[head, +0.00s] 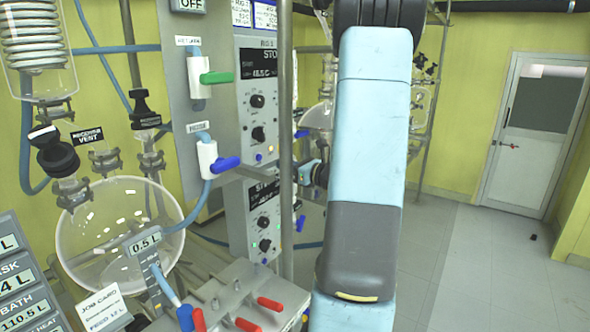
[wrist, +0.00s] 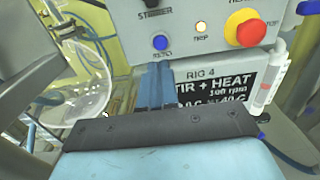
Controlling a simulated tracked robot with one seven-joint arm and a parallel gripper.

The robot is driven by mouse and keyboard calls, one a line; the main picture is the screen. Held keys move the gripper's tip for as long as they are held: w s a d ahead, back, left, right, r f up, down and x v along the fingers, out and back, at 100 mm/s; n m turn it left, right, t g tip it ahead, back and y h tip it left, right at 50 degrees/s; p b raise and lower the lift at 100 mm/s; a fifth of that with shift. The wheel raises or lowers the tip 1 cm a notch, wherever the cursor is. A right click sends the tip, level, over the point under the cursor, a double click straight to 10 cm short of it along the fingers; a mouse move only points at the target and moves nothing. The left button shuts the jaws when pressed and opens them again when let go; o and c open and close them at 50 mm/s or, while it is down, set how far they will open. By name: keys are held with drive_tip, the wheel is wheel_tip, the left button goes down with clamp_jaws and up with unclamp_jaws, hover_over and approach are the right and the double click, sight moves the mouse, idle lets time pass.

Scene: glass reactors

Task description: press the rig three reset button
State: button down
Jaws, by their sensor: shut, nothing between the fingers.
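In the wrist view a blue button (wrist: 160,43) labelled RESET sits low on a pale control box. The box stands directly above a display marked RIG 4. My gripper (wrist: 157,67) is shut and empty. Its blue fingertips appear just below the blue button in the picture; I cannot tell whether they touch the box. In the head view the upper control box (head: 257,85) carries a partly readable RIG label and a small blue button (head: 258,157). My arm covers the space to its right.
A lower control box (head: 262,218), a glass vessel (head: 85,230) and valves with a green handle (head: 217,77) and blue handle (head: 226,164) crowd the left.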

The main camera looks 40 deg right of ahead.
sight(259, 158)
drive_tip(key=x, duration=0.7)
drive_tip(key=shift+w, duration=0.2)
drive_tip(key=shift+a, duration=0.1)
drive_tip(key=shift+w, duration=0.25)
drive_tip(key=shift+w+a+r, duration=0.1)
drive_tip(key=shift+w+a, duration=0.2)
drive_tip(key=shift+w, duration=0.2)
drive_tip(key=shift+s, duration=0.3)
drive_tip(key=v, duration=1.3)
drive_tip(key=shift+s+d, duration=0.25)
drive_tip(key=shift+d, duration=0.05)
